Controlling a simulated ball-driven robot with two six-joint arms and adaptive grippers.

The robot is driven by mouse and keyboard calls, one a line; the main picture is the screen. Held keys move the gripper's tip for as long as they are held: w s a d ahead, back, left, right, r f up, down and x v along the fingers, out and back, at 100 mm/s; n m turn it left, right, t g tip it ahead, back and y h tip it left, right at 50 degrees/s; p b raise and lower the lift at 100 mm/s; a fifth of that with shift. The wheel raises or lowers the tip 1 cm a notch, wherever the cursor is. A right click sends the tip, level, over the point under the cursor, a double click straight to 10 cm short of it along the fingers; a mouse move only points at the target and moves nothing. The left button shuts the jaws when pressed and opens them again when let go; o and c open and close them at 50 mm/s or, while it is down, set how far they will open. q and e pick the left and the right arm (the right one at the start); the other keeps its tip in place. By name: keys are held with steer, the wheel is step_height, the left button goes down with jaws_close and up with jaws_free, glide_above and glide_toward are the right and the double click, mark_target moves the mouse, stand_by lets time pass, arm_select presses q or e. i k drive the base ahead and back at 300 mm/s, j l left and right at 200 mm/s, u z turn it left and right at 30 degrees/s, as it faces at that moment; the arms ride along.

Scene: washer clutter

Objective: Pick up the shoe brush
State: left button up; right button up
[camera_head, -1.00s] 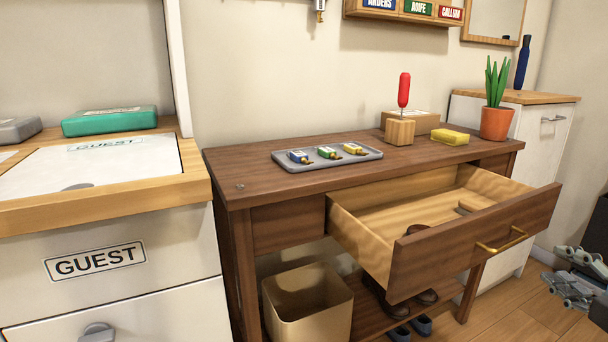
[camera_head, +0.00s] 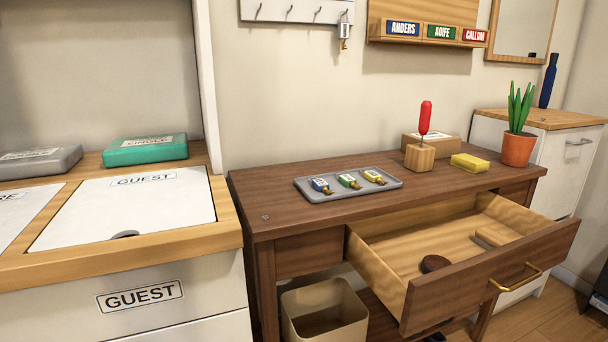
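The open drawer (camera_head: 462,283) of the brown desk holds two small items. A dark brown rounded object (camera_head: 435,263) lies near its front left, partly hidden by the drawer front. Neither of my grippers shows in this view.
On the desk top (camera_head: 285,216) are a grey tray (camera_head: 347,194) with tagged keys, a red-handled tool (camera_head: 425,118) in a wooden block, a cardboard box (camera_head: 411,141), a yellow sponge (camera_head: 470,163) and a potted plant (camera_head: 517,150). A bin (camera_head: 325,317) stands below. White cabinets flank the desk.

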mark_target(486, 237)
steer(key=z, duration=1.3)
